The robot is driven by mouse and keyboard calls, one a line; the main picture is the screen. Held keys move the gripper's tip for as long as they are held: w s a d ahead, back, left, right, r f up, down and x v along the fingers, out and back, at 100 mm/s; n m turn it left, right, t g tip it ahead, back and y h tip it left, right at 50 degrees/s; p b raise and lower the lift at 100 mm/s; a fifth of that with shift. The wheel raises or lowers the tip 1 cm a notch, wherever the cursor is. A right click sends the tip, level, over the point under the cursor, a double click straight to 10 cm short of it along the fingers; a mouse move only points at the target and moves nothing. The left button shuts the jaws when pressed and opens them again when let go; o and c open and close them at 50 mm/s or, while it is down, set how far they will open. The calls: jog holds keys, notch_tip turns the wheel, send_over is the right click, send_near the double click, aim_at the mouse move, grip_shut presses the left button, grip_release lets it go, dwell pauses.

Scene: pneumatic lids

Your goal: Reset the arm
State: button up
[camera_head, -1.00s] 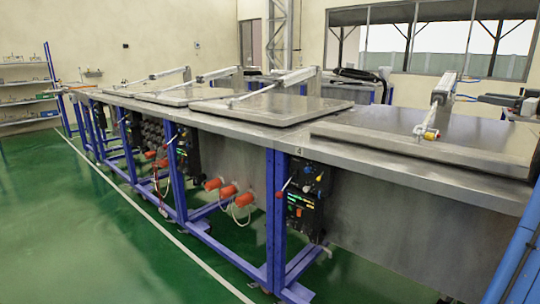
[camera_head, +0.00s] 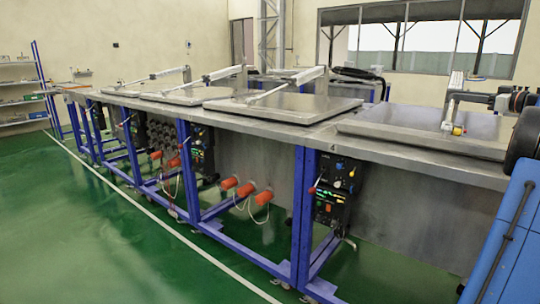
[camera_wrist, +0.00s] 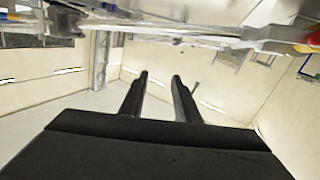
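My gripper (camera_wrist: 160,75) shows in the wrist view as two dark fingers set apart, with nothing between them. They point toward pale walls and a ceiling, seen at an odd tilt. In the head view, dark parts of my arm show at the right edge, beside the nearest lid (camera_head: 400,131); I cannot make out the fingers there.
A long steel bench (camera_head: 260,134) on a blue frame carries several flat lids with pneumatic cylinders, all lying down. A control panel (camera_head: 338,190) with knobs and orange plugs (camera_head: 245,189) sit on its front. Green floor (camera_head: 110,240) is clear at left.

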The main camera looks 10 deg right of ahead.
jog(key=a+f+g, duration=0.2)
jog(key=a, duration=0.9)
jog(key=a+f+m+g, duration=0.1)
jog(key=a+f+g, duration=0.1)
jog(key=a, duration=0.9)
jog(key=a+f+m+g+y, duration=0.1)
jog(key=a+f, duration=0.3)
jog(key=a, duration=0.8)
jog(key=shift+w+a+g, duration=0.1)
jog(key=shift+w+g, duration=0.2)
jog(key=shift+g, duration=0.5)
jog(key=s+a+f+m+g, duration=0.1)
jog(key=s+a+f, duration=0.25)
jog(key=a, duration=0.25)
jog(key=s+a+f+g+h, duration=0.1)
jog(key=s+a+f+g, duration=0.15)
jog(key=s+a, duration=0.35)
jog(key=s+a+f+m, duration=0.1)
jog(key=s+a+f, duration=0.3)
jog(key=a, duration=0.3)
jog(key=s+a+f+g+h, duration=0.1)
jog(key=s+a+f+h, duration=0.1)
jog(key=s+f, duration=0.7)
jog(key=s+a+f+g+h, duration=0.1)
jog(key=s+a+f, duration=0.3)
jog(key=s+f, duration=0.5)
jog(key=s+h, duration=0.1)
jog(key=s, duration=0.4)
jog(key=shift+s+a+f+m+h, duration=0.3)
jog(key=shift+s+a, duration=0.05)
